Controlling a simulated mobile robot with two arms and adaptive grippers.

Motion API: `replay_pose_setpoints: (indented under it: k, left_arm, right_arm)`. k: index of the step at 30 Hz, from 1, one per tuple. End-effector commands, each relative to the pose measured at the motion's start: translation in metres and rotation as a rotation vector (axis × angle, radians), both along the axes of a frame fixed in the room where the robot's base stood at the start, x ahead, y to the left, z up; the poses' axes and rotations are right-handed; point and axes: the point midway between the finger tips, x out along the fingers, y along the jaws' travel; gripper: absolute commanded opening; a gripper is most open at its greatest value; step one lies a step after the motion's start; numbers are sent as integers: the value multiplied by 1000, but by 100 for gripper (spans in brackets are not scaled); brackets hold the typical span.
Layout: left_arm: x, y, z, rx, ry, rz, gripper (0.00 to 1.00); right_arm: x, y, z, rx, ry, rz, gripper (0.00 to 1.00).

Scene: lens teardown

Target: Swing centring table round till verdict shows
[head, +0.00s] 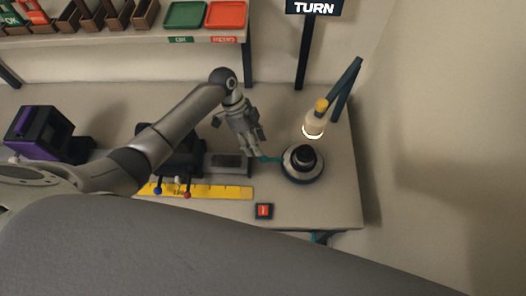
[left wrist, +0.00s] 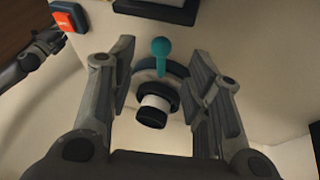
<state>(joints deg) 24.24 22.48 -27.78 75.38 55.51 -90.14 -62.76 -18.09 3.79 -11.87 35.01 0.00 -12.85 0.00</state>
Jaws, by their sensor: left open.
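The round centring table (head: 303,177) stands at the right of the bench, with a pale disc and a dark lens barrel (head: 305,157) on it. Its teal handle (head: 270,160) points left, towards my left gripper (head: 257,151). In the left wrist view, the open left gripper (left wrist: 160,62) has the teal handle (left wrist: 161,48) and the barrel (left wrist: 152,105) showing between its fingers. I see no contact with the handle. A dark jointed part at the wrist view's left edge may be my right gripper; its jaws are unclear. The sign (head: 314,7) reads TURN.
A lit lamp (head: 314,125) on a jointed arm leans over the table. An orange-red button (head: 264,211) sits near the front edge. A yellow strip (head: 225,192) and dark equipment lie left. Green (head: 185,15) and red (head: 226,15) trays are on the shelf.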

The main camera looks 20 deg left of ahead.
Motion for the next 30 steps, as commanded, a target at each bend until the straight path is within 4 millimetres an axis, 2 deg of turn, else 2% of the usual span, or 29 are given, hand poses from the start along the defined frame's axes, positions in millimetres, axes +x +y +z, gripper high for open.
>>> replay_pose_setpoints:
  k: [5,9,14,23,30]
  left_arm:
    - [-6,-15,-29,-2,3,-1,45]
    - [-8,-21,-46,1,1,-1,45]
    - [-10,-26,-55,1,-2,-2,45]
    - [-10,-26,-57,1,-3,-2,45]
    - [-10,-26,-57,1,-3,-1,15]
  right_arm:
    - [7,-4,10,-4,-11,2,0]
    - [23,-11,13,-12,-34,0,0]
    - [30,-16,14,-17,-46,-5,0]
    - [20,-17,13,-19,-31,-4,0]
    - [15,-13,13,-15,-23,-2,0]
